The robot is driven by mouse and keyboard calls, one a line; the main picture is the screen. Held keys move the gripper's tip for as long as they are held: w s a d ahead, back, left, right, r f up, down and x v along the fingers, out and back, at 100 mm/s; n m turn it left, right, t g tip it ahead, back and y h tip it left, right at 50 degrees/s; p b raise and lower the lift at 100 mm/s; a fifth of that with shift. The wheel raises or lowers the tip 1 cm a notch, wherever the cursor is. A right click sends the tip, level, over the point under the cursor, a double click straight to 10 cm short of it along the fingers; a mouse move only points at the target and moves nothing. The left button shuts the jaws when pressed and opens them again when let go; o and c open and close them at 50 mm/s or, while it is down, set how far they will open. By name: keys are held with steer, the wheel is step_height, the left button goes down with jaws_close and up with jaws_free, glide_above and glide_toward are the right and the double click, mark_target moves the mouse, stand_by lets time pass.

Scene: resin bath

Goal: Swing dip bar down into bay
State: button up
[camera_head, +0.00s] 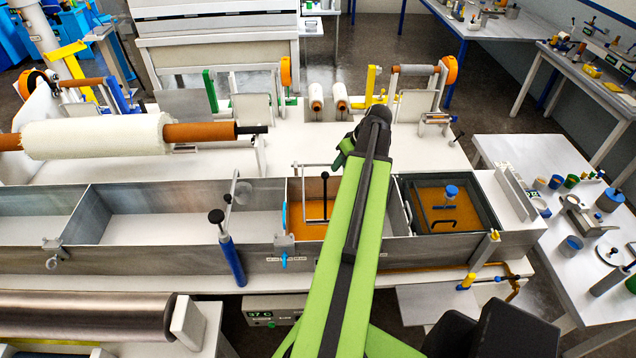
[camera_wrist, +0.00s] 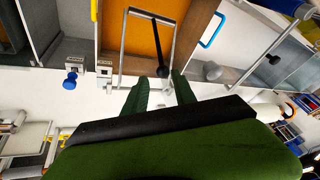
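The dip bar (camera_head: 308,165) is a thin metal frame with a black rod and a round black knob, at the resin bay (camera_head: 308,232) with orange liquid in the middle of the long grey tank. In the wrist view the dip bar (camera_wrist: 122,50) stands in front of the orange bay (camera_wrist: 142,38), its black knob (camera_wrist: 163,71) towards me. My gripper (camera_head: 340,158) is at the bay's far right side, partly hidden by my green arm. In the wrist view its two green fingers (camera_wrist: 161,84) are apart, with the knob near or between their tips; contact cannot be told.
A lidded bay with orange liquid (camera_head: 446,207) lies to the right. A blue post with a black knob (camera_head: 230,250) stands at the tank's front left. A white roll (camera_head: 98,136) on a brown shaft lies behind the left bays. A side table (camera_head: 560,190) holds small items.

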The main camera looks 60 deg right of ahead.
steer(key=b+x, duration=1.5)
steer(key=x, duration=0.2)
steer(key=shift+f, duration=0.25)
steer(key=shift+a, duration=0.1)
steer(key=shift+r, duration=0.1)
jaws_close()
stand_by(0.4)
